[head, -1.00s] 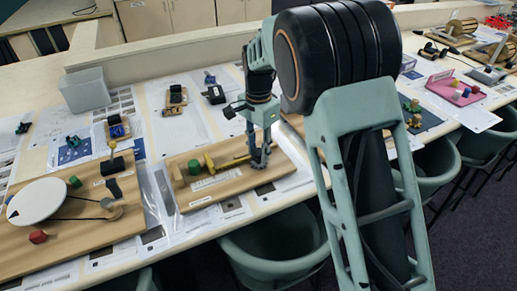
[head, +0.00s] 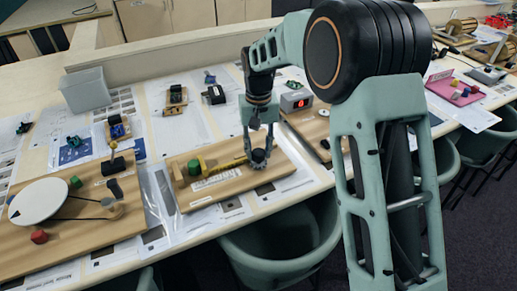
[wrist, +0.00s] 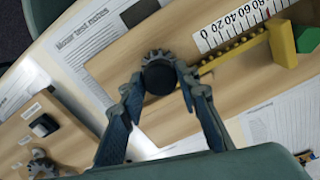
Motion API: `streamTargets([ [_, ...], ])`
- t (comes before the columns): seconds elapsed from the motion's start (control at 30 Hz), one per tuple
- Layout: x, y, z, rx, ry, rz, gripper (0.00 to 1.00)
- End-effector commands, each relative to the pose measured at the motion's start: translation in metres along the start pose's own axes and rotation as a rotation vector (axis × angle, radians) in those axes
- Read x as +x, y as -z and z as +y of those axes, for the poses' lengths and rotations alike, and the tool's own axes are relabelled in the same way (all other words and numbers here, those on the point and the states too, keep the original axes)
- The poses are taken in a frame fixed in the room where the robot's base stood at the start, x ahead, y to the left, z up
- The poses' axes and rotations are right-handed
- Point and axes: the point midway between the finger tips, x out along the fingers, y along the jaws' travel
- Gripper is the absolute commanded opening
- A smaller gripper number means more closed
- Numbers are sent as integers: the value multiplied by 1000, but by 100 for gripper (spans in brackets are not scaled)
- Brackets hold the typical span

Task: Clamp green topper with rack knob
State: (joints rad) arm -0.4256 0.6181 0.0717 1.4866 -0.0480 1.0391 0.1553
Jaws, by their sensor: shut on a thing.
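My gripper (wrist: 158,88) is shut on the round black rack knob (wrist: 158,76), which sits on a grey gear. In the head view my gripper (head: 258,146) stands over the right end of the wooden board, around the knob (head: 258,156). The yellow rack (wrist: 232,54) runs from the gear to an upright yellow jaw (wrist: 282,43). The green topper (wrist: 307,39) is right beside that jaw; I cannot tell if they touch.
A white scale strip (wrist: 240,22) lies along the rack. The wooden board (head: 210,199) carries the mechanism. A board with a white disc (head: 40,201) stands to the left. A small box with a red display (head: 296,101) stands behind my gripper. Stools line the table's front.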

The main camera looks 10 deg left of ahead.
Motion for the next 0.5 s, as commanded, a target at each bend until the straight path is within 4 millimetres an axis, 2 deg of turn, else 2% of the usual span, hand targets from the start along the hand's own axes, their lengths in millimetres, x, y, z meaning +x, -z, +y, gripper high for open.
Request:
streamTargets([
  [0.5, -1, 1, 0, -491, 0, 3, 5],
])
